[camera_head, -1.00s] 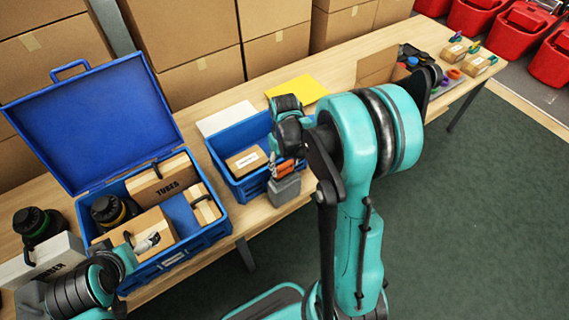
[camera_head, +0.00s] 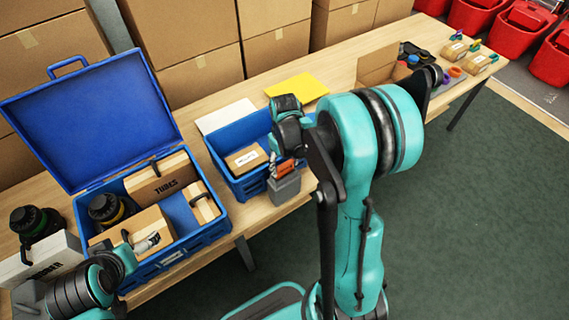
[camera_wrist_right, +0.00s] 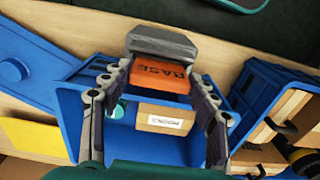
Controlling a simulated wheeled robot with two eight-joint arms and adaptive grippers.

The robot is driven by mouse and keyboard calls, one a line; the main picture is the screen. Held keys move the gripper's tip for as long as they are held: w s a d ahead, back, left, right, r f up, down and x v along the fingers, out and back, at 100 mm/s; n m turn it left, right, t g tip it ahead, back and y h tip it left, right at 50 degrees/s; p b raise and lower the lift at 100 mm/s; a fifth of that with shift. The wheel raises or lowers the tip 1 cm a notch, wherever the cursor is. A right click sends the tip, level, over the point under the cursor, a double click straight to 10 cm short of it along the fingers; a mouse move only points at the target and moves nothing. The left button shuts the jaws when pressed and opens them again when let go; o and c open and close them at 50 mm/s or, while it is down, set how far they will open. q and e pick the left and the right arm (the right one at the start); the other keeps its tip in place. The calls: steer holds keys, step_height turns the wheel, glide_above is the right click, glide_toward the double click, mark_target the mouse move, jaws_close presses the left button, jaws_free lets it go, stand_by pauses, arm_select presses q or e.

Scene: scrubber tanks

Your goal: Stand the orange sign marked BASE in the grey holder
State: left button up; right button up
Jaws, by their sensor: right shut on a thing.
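The orange sign (camera_wrist_right: 160,78) marked BASE is between the fingers of my right gripper (camera_wrist_right: 158,100) in the right wrist view. It also shows in the head view (camera_head: 284,168), below the wrist. The right gripper is shut on it. The grey holder (camera_head: 284,188) stands on the table in front of the small blue bin, directly under the sign. In the wrist view the holder (camera_wrist_right: 162,42) adjoins the sign's far edge. I cannot tell how deep the sign sits in its slot.
The small blue bin (camera_head: 222,160) holds a labelled carton (camera_head: 246,159). An open blue case (camera_head: 215,235) with cartons stands left. A yellow sheet (camera_head: 302,88) lies behind the bin. Small parts and boxes are at the table's far right.

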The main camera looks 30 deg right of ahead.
steer(key=shift+f+b, duration=0.75)
steer(key=shift+f, duration=0.05)
stand_by(1.2)
steer(key=o, duration=1.6)
steer(key=shift+r, duration=0.15)
steer(key=shift+r+p, duration=2.65)
steer(key=shift+r, duration=0.8)
